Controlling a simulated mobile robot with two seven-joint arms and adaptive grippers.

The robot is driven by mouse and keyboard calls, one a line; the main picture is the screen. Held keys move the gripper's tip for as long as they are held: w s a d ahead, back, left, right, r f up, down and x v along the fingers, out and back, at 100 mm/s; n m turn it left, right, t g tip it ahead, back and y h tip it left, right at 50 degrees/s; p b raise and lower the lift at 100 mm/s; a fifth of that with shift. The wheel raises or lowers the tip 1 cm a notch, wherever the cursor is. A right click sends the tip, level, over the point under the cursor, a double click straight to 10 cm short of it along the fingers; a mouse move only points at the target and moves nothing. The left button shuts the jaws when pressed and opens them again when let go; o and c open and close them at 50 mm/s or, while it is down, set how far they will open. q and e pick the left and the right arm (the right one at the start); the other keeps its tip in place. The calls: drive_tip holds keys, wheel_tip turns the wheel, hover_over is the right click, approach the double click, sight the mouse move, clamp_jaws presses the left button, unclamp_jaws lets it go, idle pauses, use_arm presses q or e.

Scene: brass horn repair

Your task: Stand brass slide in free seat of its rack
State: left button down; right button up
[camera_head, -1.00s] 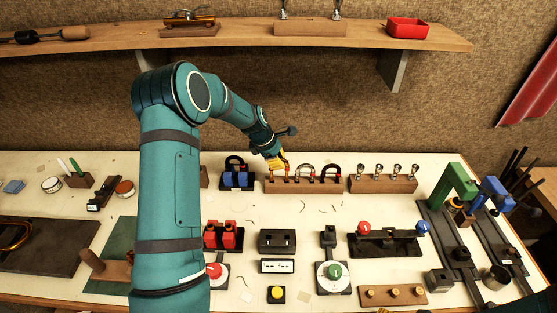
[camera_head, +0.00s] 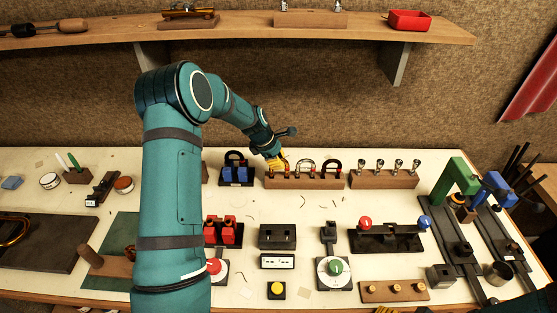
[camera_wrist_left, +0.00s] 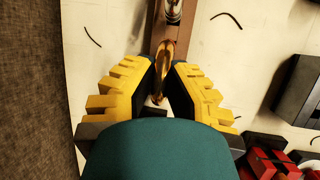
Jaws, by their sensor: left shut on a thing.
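My left gripper (camera_head: 278,163) has yellow fingers with dark pads and is shut on a brass slide (camera_head: 286,166). It holds the slide at the left part of the wooden slide rack (camera_head: 305,183). In the left wrist view the brass slide (camera_wrist_left: 165,62) is a curved tube between the two fingers (camera_wrist_left: 163,85), over the brown rack strip (camera_wrist_left: 160,12). A silver slide (camera_head: 306,164) and a dark slide (camera_head: 332,165) stand upright in the rack to the right. The slide's lower ends are too small and partly hidden to tell whether they are seated. My right gripper is not in view.
A wooden block with several silver mouthpieces (camera_head: 383,180) is close right of the rack. A blue-and-black padlock-like stand (camera_head: 237,176) is close left. Red blocks (camera_head: 222,231) and a black box (camera_head: 277,237) are nearer. The bench between is mostly clear.

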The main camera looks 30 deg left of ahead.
use_arm(q)
drive_tip(key=shift+f, duration=0.15)
drive_tip(key=c, duration=1)
unclamp_jaws()
drive_tip(key=shift+c, duration=0.2)
drive_tip(key=v, duration=1.2)
drive_tip(key=shift+d, duration=0.1)
